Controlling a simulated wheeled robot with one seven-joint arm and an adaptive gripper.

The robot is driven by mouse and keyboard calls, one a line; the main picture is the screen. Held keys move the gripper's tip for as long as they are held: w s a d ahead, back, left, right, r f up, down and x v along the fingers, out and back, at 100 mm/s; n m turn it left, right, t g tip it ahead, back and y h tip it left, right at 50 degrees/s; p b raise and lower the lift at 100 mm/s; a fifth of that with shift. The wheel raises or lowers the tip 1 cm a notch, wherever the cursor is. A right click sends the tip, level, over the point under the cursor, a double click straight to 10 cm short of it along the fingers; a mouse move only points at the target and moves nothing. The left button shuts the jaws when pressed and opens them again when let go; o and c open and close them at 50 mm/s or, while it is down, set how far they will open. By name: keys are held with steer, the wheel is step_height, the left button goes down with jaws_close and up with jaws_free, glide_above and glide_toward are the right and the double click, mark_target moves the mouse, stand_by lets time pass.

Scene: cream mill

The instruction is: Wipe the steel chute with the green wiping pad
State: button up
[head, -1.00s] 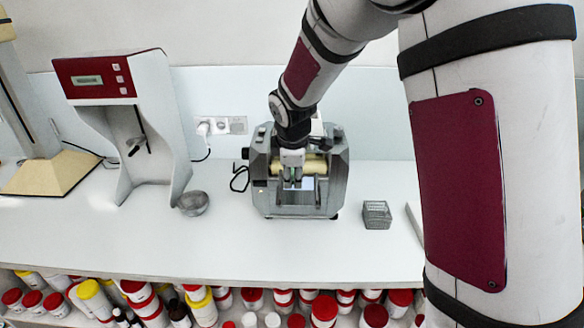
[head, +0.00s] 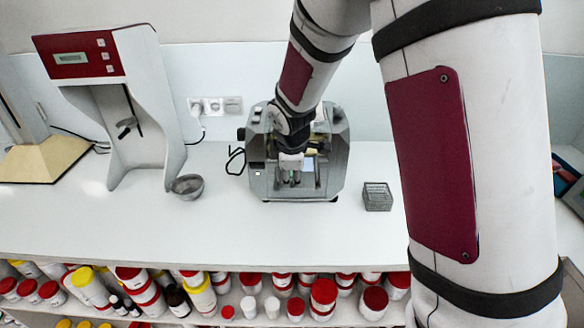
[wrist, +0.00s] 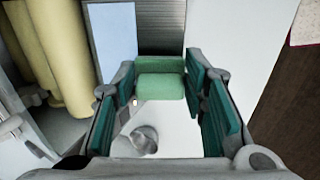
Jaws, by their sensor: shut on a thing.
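My gripper (wrist: 160,92) is shut on the green wiping pad (wrist: 160,85), which shows between its teal fingers in the wrist view. In the head view, my gripper (head: 290,175) points down at the front of the grey mill (head: 334,160), below its cream rollers. A pale bluish, smooth panel beside the rollers looks like the steel chute (wrist: 112,35); part of it also shows right of my gripper in the head view (head: 309,165). The pad is hidden there by my gripper. I cannot tell whether the pad touches the chute.
A wire basket (head: 377,197) stands right of the mill, and a small metal bowl (head: 187,186) stands left. A white-and-red machine (head: 135,100) is farther left. The white counter (head: 230,222) is clear in front. Several bottles line the shelf below.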

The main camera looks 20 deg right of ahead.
steer(key=shift+w+f, duration=0.2)
steer(key=shift+f, duration=0.3)
stand_by(0.7)
steer(key=shift+w+d+r+b, duration=0.25)
steer(key=shift+w+r+b, duration=0.1)
steer(key=shift+w, duration=0.35)
steer(key=shift+w+d+r+b, duration=0.2)
steer(key=shift+w+r+b, duration=0.15)
steer(key=shift+w, duration=0.3)
steer(key=shift+w+d+r+b, duration=0.25)
steer(key=shift+w+r, duration=0.1)
steer(key=shift+w, duration=0.35)
steer(key=shift+r, duration=0.15)
steer(key=shift+s+a+f+p, duration=0.2)
steer(key=shift+s+p, duration=0.1)
steer(key=shift+s, duration=0.2)
steer(key=shift+s+a+f+p, duration=0.15)
steer(key=shift+s+p, duration=0.1)
steer(key=shift+s, duration=0.2)
steer(key=shift+s+a+f+p, duration=0.15)
steer(key=shift+s+f, duration=0.25)
steer(key=shift+s, duration=0.2)
steer(key=shift+s+a+f+p, duration=0.15)
steer(key=shift+s+f, duration=0.25)
steer(key=shift+s, duration=0.15)
